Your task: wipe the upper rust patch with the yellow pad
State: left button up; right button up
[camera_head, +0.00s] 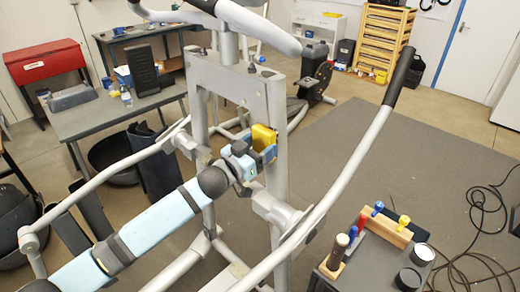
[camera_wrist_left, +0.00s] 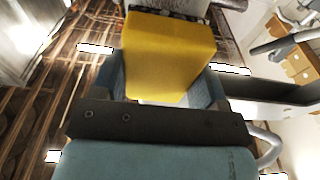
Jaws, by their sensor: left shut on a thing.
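The yellow pad (camera_head: 263,137) is between the fingers of my left gripper (camera_head: 258,152), which is shut on it. The pad is beside the grey upright frame (camera_head: 277,175) of the elliptical; I cannot tell whether it touches it. In the left wrist view the yellow pad (camera_wrist_left: 168,58) fills the space between the blue-grey fingers of the left gripper (camera_wrist_left: 163,92). A dark speckled strip shows past its far end. I cannot make out the upper rust patch in either view. My right gripper is not in view.
Long grey handle bars (camera_head: 350,165) flank the frame on both sides. A low table (camera_head: 345,275) with brushes and jars stands at front right. A workbench (camera_head: 90,117) stands at left. Black cable (camera_head: 480,225) lies on the floor at right. The grey mat (camera_head: 370,150) has clear room.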

pick_arm(q)
jog(key=b, duration=0.3)
send_over(271, 171)
jog(key=v, duration=0.3)
jog(key=shift+a+f, duration=0.15)
jog(key=shift+f, duration=0.95)
jog(key=shift+a+f, duration=0.15)
jog(key=shift+f, duration=0.95)
jog(key=shift+s+d+f+b, duration=0.1)
jog(key=shift+f+b, duration=0.6)
jog(key=shift+f, duration=0.8)
jog(key=shift+s+d+f+b, duration=0.1)
jog(key=shift+f+b, duration=0.55)
jog(key=shift+f, duration=0.85)
jog(key=shift+r, duration=0.1)
jog(key=shift+s+a+p, duration=0.3)
jog(key=shift+p, duration=0.2)
jog(key=shift+r+p+v, duration=0.15)
jog(key=shift+p+v, duration=0.45)
jog(key=shift+v, duration=0.65)
jog(key=shift+r+p+v, duration=0.2)
jog(key=shift+p+v, duration=0.35)
jog(key=shift+v, duration=0.7)
jog(key=shift+a, duration=0.1)
